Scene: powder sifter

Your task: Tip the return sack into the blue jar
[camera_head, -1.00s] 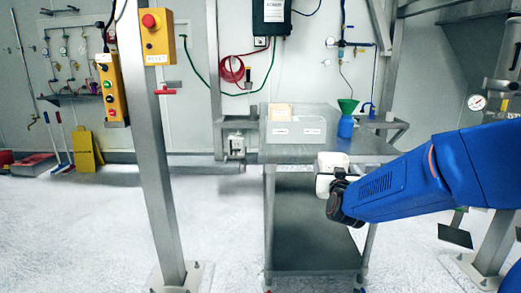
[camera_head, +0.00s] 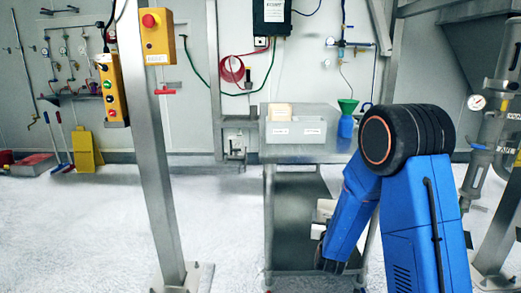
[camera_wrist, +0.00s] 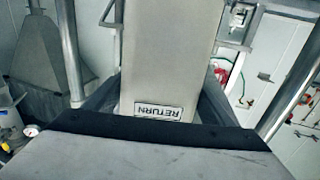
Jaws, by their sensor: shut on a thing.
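The blue jar (camera_head: 346,127) stands on the metal table (camera_head: 340,151) with a green funnel (camera_head: 348,106) in its top. My gripper (camera_wrist: 160,128) is shut on the return sack (camera_wrist: 170,60). In the wrist view the sack is a pale, flat-sided shape, and its RETURN label reads upside down. In the head view, my folded blue arm hides most of the gripper and sack. Only pale parts show at the arm's left edge, low in front of the table's right side and apart from the jar.
A pale divided bin (camera_head: 296,128) sits on the table left of the jar. A grey post (camera_head: 155,170) with a yellow emergency-stop box (camera_head: 158,48) stands in front at the left. Metal pipework with a gauge (camera_head: 477,102) stands at the right.

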